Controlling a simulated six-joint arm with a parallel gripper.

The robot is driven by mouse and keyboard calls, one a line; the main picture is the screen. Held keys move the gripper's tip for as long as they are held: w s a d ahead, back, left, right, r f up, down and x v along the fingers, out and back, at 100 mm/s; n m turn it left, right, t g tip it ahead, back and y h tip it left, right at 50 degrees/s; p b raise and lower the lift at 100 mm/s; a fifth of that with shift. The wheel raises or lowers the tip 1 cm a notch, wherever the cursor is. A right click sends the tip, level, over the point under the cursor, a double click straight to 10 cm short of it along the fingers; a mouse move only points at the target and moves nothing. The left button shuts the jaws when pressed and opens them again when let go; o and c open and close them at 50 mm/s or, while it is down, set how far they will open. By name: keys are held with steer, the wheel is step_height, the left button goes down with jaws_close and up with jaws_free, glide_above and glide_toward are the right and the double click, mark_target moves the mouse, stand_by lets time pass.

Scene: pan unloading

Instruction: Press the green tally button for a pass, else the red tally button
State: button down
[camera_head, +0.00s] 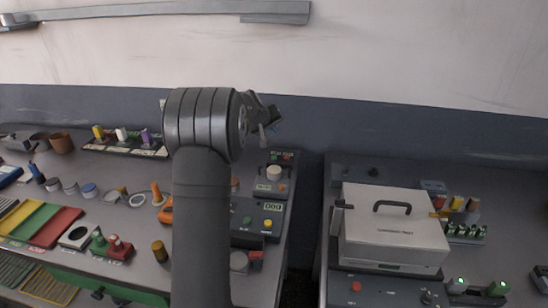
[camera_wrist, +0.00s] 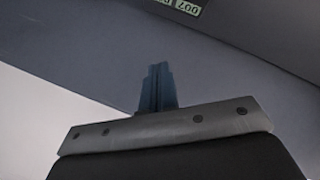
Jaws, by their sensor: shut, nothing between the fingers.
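A green button (camera_head: 98,241) and a red button (camera_head: 116,245) sit side by side on the left bench in the head view, low and left of my arm. They look like the tally buttons; their labels are too small to read. My gripper (camera_head: 274,113) is up in front of the wall's dark band, far above and to the right of both buttons. In the wrist view my gripper (camera_wrist: 158,72) has its fingers together with nothing between them. Neither tally button shows in the wrist view.
A control box with a small display (camera_head: 273,207) and green and yellow buttons stands right of my arm. A lidded white case (camera_head: 393,228) is on the right bench. Coloured trays (camera_head: 30,222) and small items crowd the left bench. A gap separates the benches.

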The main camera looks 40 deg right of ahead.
steer(key=shift+f, duration=4.3)
steer(key=shift+f, duration=0.1)
steer(key=shift+f, duration=0.3)
steer(key=shift+f, duration=0.55)
steer(key=shift+r, duration=1)
steer(key=shift+r, duration=0.1)
steer(key=shift+r, duration=2.4)
